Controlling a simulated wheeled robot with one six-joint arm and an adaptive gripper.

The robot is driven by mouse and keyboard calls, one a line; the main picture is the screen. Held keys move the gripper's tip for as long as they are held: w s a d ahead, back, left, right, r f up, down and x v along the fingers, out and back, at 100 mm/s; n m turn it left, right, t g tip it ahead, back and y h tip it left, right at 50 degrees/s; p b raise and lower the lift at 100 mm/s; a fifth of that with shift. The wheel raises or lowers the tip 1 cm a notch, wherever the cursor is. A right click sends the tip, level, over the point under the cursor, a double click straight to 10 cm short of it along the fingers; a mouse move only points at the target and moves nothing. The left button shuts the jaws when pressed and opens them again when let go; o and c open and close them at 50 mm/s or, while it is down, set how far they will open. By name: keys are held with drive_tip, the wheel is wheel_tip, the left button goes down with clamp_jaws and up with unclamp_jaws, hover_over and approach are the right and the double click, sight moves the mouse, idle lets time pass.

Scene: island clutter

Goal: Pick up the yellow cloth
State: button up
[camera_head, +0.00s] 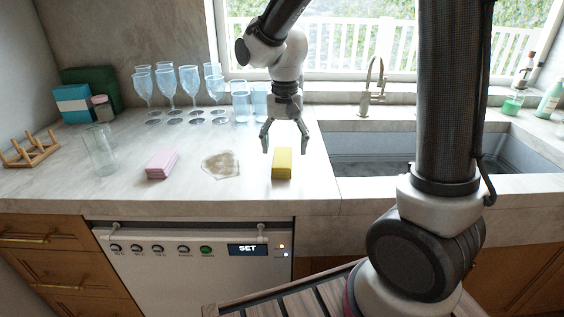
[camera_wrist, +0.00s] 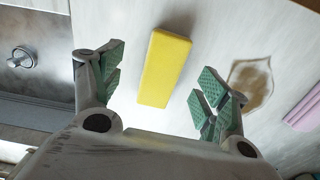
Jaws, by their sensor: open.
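The yellow cloth (camera_head: 282,164) is a folded, block-shaped piece lying on the counter, just left of the sink. In the wrist view the yellow cloth (camera_wrist: 164,68) lies at a slant beyond the fingertips, between their lines. My gripper (camera_head: 285,143) is open and points down above the cloth, with a finger to each side in the picture. Its green-padded fingers (camera_wrist: 158,92) also show in the wrist view, wide apart with nothing between them. The fingers appear apart from the cloth; the exact height is hard to tell.
A stained patch or flat cloth (camera_head: 221,165) and a folded pink cloth (camera_head: 161,164) lie to the left. Several blue stemmed glasses (camera_head: 167,86) and tumblers (camera_head: 241,103) stand behind. A clear glass (camera_head: 100,151) stands farther left. The sink (camera_head: 375,150) opens at right.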

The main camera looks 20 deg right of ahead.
sight(282, 162)
drive_tip(key=f, duration=0.3)
drive_tip(key=a+f, duration=0.1)
drive_tip(key=f, duration=0.1)
drive_tip(key=shift+s, duration=0.4)
drive_tip(key=shift+f, duration=0.4)
drive_tip(key=c, duration=1.1)
wheel_tip(282, 162, up, 10)
drive_tip(key=shift+r, duration=0.1)
